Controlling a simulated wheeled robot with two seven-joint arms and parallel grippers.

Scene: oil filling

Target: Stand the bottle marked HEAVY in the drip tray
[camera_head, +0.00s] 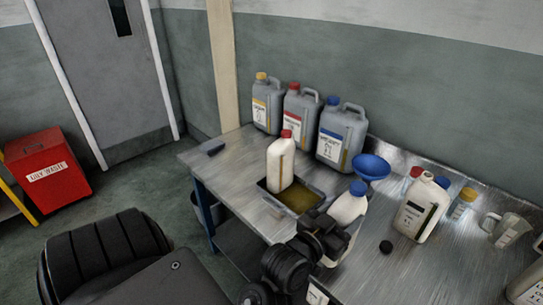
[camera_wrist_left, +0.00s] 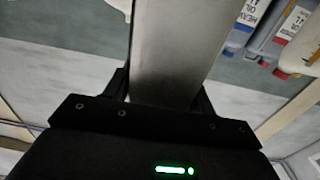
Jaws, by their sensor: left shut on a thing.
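A white bottle with a blue cap (camera_head: 348,206) is above the front of the bench, behind my left gripper (camera_head: 328,232) in the head view. My left gripper is shut on it. Its label is hidden, so I cannot read its marking. In the left wrist view a broad grey-beige surface (camera_wrist_left: 185,50) fills the space between the fingers. The drip tray (camera_head: 309,211) is on the bench, left of the held bottle, with amber liquid in it. A white bottle with a red cap (camera_head: 281,165) stands upright at the tray's back left. My right gripper is out of view.
Three grey jugs with yellow (camera_head: 267,106), red (camera_head: 300,112) and blue (camera_head: 342,135) caps line the wall. A black cap (camera_head: 386,247) lies in front.

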